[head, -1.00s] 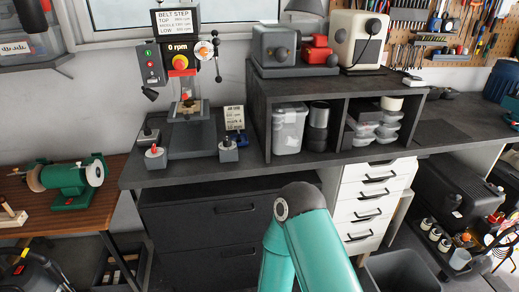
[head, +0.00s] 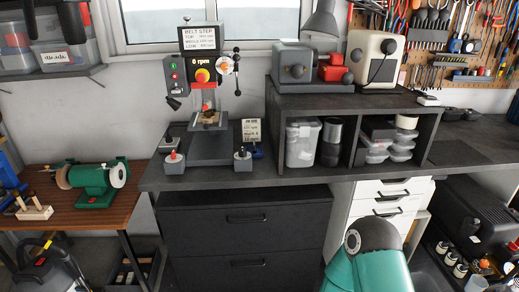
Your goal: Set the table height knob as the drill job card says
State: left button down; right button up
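A drill press (head: 203,80) stands on the dark workbench, with a red and yellow button on its front and a display reading 0 rpm. A belt step chart (head: 198,38) is on its top. A small white job card (head: 251,130) stands to the right of the press base (head: 208,147); its text is too small to read. A grey block with a red knob (head: 172,157) sits at the base's left front, and another dark-knobbed block (head: 243,158) at its right front. I cannot tell which is the table height knob. Neither gripper is in view.
A dark shelf unit (head: 350,105) with clear boxes stands right of the press. A green bench grinder (head: 97,180) sits on the wooden table at left. The dark benchtop (head: 300,176) has a narrow clear strip in front.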

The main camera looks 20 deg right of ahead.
aim_at(242, 151)
jog(key=i, duration=1)
jog(key=z, duration=0.05)
